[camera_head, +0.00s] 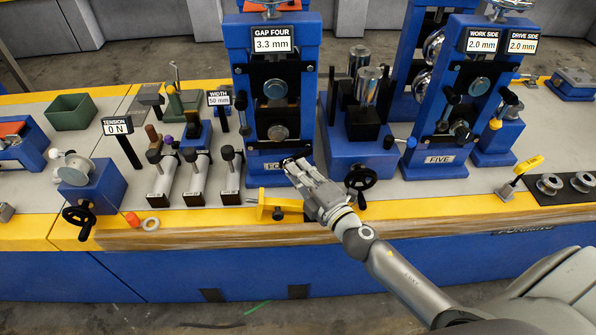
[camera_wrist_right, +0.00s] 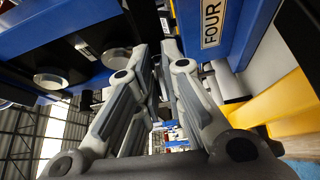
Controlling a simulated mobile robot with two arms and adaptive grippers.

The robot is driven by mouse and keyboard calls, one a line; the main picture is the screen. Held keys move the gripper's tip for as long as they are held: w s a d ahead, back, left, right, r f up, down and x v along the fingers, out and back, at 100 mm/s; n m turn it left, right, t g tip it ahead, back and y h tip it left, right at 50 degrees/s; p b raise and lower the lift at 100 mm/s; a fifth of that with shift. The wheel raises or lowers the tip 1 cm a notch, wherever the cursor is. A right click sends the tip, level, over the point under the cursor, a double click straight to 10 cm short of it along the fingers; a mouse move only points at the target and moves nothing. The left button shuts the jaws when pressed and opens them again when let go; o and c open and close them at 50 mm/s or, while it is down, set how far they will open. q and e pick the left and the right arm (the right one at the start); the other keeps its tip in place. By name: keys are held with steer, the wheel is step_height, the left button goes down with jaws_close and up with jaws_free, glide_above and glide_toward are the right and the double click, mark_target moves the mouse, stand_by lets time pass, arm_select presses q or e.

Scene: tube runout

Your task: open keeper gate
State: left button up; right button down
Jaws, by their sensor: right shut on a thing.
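The blue stand labelled FOUR (camera_head: 270,90) stands mid-view with black plates and round metal ends on its front. My right gripper (camera_head: 294,166) reaches its foot and covers part of the FOUR label. That label (camera_wrist_right: 212,22) shows beside the fingers in the right wrist view. The right gripper (camera_wrist_right: 157,50) is shut on a small part at the stand's foot, taken as the keeper gate; the fingers hide most of it, so its shape and whether the gate is open cannot be told. My left gripper is not in view.
A yellow bracket (camera_head: 280,205) lies just in front of the stand, close below my gripper. A black handwheel (camera_head: 361,179) is close on the right. Several small lever clamps (camera_head: 196,178) stand to the left. Stand FIVE (camera_head: 436,110) is farther right.

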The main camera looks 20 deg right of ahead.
steer(key=c, duration=1.5)
jaws_free()
steer(key=shift+c, duration=0.2)
steer(key=shift+s, duration=0.1)
steer(key=s+d, duration=0.2)
steer(key=s, duration=0.9)
steer(key=shift+s, duration=0.35)
steer(key=shift+d, duration=0.1)
steer(key=shift+c, duration=0.5)
